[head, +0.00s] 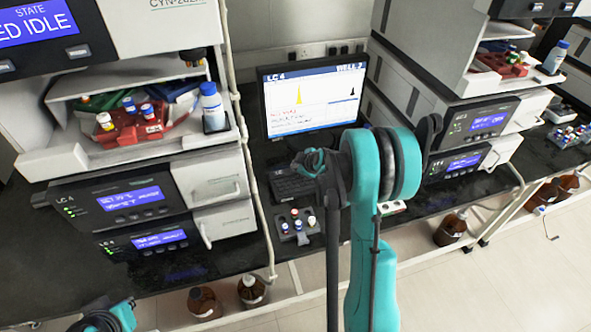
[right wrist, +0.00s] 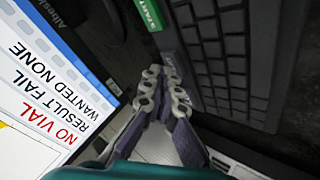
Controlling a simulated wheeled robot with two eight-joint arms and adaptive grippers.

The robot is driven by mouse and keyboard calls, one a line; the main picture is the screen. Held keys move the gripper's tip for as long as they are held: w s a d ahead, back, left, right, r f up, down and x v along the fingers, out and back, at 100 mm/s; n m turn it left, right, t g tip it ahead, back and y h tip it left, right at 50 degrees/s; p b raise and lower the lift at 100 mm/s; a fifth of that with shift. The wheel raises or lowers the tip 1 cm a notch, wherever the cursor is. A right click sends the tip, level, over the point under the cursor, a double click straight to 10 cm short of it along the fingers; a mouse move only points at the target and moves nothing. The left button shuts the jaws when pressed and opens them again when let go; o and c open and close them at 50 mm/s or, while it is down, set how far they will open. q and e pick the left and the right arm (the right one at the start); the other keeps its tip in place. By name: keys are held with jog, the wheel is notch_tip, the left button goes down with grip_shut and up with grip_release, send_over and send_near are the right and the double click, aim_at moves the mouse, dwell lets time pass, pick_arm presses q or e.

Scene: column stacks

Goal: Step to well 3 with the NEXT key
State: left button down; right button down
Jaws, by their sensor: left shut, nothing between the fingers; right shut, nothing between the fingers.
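The monitor (head: 313,97) reads LC 4 and a WELL number that looks like 7. In the right wrist view the screen (right wrist: 50,80) reads NO VIAL, RESULT FAIL, WANTED NONE. The dark keyboard (head: 290,186) lies in front of it, partly behind my right arm. A green START key (right wrist: 150,13) shows near the keyboard (right wrist: 225,60); I cannot make out a NEXT key. My right gripper (right wrist: 167,78) is shut and empty, over the dark surface between screen and keyboard; contact cannot be told. My left gripper (head: 97,322) is at the lower left edge, partly cut off, away from the keyboard.
Instrument stacks stand left (head: 125,205) and right (head: 470,140) of the monitor. A small vial rack (head: 296,224) sits on the bench in front of the keyboard. Brown bottles (head: 252,290) stand below the bench. A pale tube (head: 250,170) runs down beside the left stack.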

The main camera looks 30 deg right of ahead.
jog(key=shift+f+b, duration=0.35)
jog(key=shift+f, duration=0.05)
jog(key=shift+r, duration=0.1)
dwell(0.4)
jog(key=shift+r+p, duration=0.55)
jog(key=shift+r, duration=0.25)
jog(key=shift+r+p, duration=1.75)
jog(key=shift+r, duration=0.75)
